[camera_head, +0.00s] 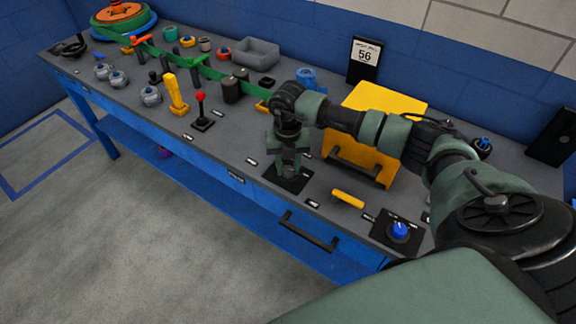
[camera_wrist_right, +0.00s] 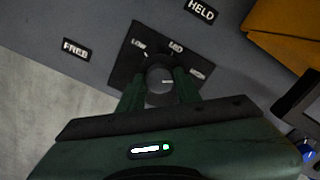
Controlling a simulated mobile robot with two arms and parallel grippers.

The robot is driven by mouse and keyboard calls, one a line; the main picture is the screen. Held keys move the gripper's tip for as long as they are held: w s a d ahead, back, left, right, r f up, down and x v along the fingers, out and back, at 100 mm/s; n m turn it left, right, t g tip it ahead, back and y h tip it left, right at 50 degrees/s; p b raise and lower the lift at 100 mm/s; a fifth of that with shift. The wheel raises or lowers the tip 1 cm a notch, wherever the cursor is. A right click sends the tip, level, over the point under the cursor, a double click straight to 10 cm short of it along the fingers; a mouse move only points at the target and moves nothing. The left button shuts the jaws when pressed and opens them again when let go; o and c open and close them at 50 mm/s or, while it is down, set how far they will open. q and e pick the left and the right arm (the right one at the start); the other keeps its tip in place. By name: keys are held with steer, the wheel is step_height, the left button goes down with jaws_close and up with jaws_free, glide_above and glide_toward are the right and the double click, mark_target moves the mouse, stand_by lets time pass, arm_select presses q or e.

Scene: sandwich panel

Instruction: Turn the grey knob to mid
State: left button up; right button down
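The grey knob (camera_wrist_right: 160,82) sits on a square black plate (camera_wrist_right: 124,75) marked LOW, MID and HIGH, seen in the right wrist view. A small white mark by the knob's rim lies on the LOW side. My right gripper (camera_wrist_right: 161,88) points down over the knob, with one green finger on each side, seemingly against it. In the head view my right gripper (camera_head: 289,166) stands over the same black plate (camera_head: 278,181) near the bench's front edge and hides the knob. My left gripper is not in view.
A yellow box (camera_head: 385,99) with a dark handle stands right behind my gripper. A yellow bar handle (camera_head: 348,199) and a blue knob (camera_head: 399,231) lie to the right. A red-topped lever (camera_head: 201,110) and a yellow lever (camera_head: 176,93) stand to the left.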

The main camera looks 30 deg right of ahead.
stand_by(0.3)
steer(key=shift+f+n+b, duration=0.1)
steer(key=shift+n+b, duration=0.85)
steer(key=shift+n, duration=0.05)
steer(key=n+b, duration=0.2)
steer(key=n, duration=0.1)
steer(key=shift+n, duration=0.3)
steer(key=n+b, duration=0.2)
steer(key=n, duration=0.1)
steer(key=shift+b, duration=0.35)
steer(key=shift+w+n+b, duration=0.1)
steer(key=shift+n+b, duration=0.6)
steer(key=shift+n, duration=0.8)
steer(key=shift+r, duration=0.2)
steer(key=c, duration=1)
jaws_free()
